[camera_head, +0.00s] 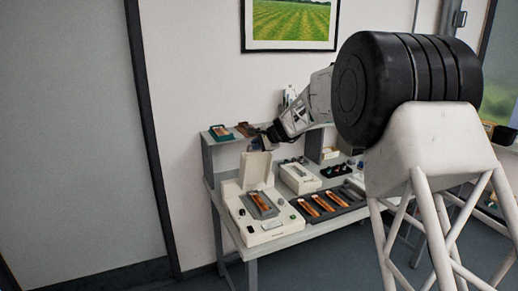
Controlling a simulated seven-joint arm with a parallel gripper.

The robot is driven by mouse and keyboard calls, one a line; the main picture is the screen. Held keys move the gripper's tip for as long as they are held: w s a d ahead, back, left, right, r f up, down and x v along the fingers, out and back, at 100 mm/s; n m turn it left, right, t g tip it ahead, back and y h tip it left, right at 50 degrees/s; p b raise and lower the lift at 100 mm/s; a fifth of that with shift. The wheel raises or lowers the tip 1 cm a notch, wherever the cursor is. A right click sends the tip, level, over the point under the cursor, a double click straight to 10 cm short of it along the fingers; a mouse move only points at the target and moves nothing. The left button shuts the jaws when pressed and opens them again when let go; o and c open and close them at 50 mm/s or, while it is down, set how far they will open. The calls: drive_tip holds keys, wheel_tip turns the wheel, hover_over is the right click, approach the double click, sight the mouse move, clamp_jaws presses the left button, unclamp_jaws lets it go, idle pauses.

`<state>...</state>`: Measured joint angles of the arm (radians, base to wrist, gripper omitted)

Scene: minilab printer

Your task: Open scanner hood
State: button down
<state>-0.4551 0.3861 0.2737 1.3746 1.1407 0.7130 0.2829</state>
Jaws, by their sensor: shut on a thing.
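The scanner (264,232) is a cream-white box at the front left of the grey table. Its hood (256,170) is a pale panel standing raised, close to upright, at the back of the box. A brown-orange piece in a dark holder (261,204) lies in the uncovered bed. My gripper (258,146) is at the top edge of the hood and is shut on it. The fingertips are small and dark in this view, so the exact contact is hard to make out.
A dark tray (337,212) with several orange-brown pieces lies right of the scanner. A second white box (299,178) stands behind it. A raised shelf (222,144) at the back holds a teal-edged tray (220,133). My arm spans the area above the table.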

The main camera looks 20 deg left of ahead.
drive_tip(key=shift+g+h, duration=0.7)
drive_tip(key=shift+h, duration=0.1)
drive_tip(key=shift+w+a+r, duration=0.35)
drive_tip(key=shift+w+a, duration=0.45)
drive_tip(key=shift+w+a+r, duration=0.3)
drive_tip(key=shift+w+a, duration=0.45)
drive_tip(key=shift+a, duration=0.05)
drive_tip(key=c, duration=1.2)
unclamp_jaws()
drive_tip(key=shift+d+m, duration=0.15)
drive_tip(key=shift+m, duration=0.15)
drive_tip(key=v, duration=0.7)
drive_tip(key=shift+d+r, duration=0.15)
drive_tip(key=shift+r, duration=0.2)
drive_tip(key=shift+s, duration=0.1)
